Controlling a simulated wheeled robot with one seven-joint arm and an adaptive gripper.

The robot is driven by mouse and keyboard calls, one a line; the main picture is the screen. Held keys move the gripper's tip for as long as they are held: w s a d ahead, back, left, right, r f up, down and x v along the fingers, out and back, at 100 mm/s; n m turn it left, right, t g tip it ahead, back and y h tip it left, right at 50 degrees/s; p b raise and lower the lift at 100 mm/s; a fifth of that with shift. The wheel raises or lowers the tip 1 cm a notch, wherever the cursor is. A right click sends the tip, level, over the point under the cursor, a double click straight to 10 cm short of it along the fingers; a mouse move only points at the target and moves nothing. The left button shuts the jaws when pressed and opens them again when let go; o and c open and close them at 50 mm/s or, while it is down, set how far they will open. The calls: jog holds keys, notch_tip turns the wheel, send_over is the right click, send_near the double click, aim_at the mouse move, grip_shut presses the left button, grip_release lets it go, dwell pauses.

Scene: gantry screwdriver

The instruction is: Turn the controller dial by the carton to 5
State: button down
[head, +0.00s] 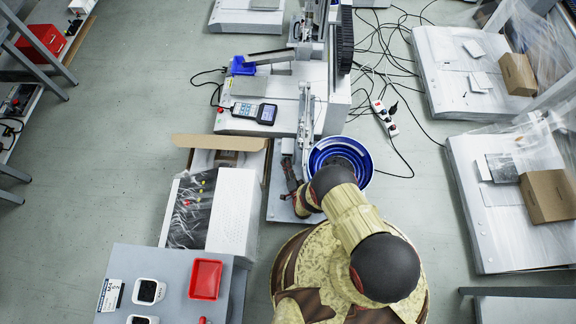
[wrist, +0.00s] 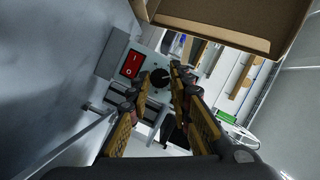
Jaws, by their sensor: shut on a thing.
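In the wrist view, the controller (wrist: 147,62) is a light grey box with a red rocker switch (wrist: 131,63) and a round black dial (wrist: 160,77). My gripper (wrist: 158,76) has one yellow-and-black finger on each side of the dial and is shut on it. The dial's numbers and pointer are too small to read. The open brown carton (wrist: 215,22) fills the top of the wrist view. In the head view the carton (head: 222,143) stands left of my gripper (head: 289,166); the dial is hidden there.
A blue bowl feeder (head: 365,160) is close on the right of my gripper in the head view. The gantry machine (head: 305,110) with a handheld pendant (head: 267,113) stands beyond. A white box (head: 236,205) and a grey table with a red tray (head: 205,279) are at lower left.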

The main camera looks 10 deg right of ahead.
jog(key=c, duration=1.6)
grip_release()
jog(key=shift+w+r, duration=0.15)
jog(key=shift+r, duration=1.4)
jog(key=shift+w+r, duration=0.1)
jog(key=shift+r, duration=1.45)
jog(key=shift+s+r, duration=0.2)
jog(key=shift+r, duration=1.65)
